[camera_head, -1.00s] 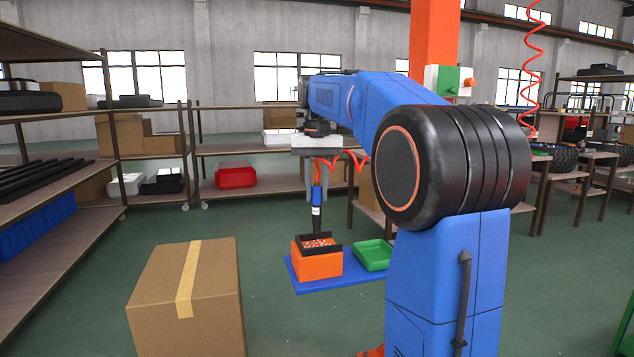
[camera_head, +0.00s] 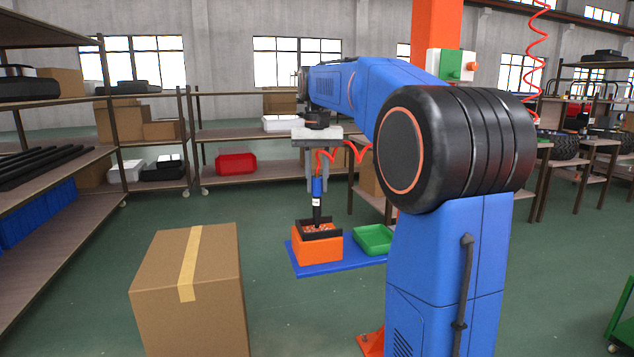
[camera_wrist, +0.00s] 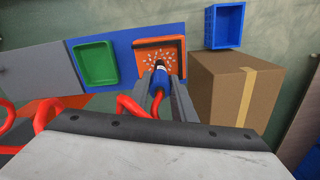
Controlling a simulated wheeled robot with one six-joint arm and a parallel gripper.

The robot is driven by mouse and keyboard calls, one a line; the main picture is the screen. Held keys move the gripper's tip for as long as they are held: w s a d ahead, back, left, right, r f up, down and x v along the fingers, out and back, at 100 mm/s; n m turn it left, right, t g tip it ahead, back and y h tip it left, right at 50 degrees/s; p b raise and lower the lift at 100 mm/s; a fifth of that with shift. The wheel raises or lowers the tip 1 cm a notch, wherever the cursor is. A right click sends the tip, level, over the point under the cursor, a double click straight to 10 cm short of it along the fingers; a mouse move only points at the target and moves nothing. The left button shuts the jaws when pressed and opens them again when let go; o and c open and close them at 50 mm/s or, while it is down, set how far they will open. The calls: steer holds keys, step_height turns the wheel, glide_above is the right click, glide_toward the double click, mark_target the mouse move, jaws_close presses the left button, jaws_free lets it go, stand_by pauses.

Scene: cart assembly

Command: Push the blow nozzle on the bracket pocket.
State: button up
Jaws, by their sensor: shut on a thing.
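My gripper (camera_wrist: 163,88) is shut on the blow nozzle (camera_wrist: 159,82), a blue-bodied tool with a black tip and a red coiled hose. In the head view the nozzle (camera_head: 317,187) hangs upright below my wrist. Its tip points down at the orange box (camera_head: 318,250), which has a dark raised rim and small light pieces inside. The tip overlaps the box opening; I cannot tell whether it touches anything. The orange box also shows in the wrist view (camera_wrist: 142,42). I cannot pick out the bracket pocket with certainty.
The orange box and a green tray (camera_head: 373,239) stand on a blue board (camera_head: 340,265). A taped carton (camera_head: 190,295) stands at the near left. A blue crate (camera_wrist: 224,25) shows beyond the carton in the wrist view. An orange column (camera_head: 435,30) carries a green-and-white control box (camera_head: 450,65).

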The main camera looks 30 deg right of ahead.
steer(key=shift+f, duration=0.9)
stand_by(1.3)
stand_by(1.9)
steer(key=shift+r, duration=3.05)
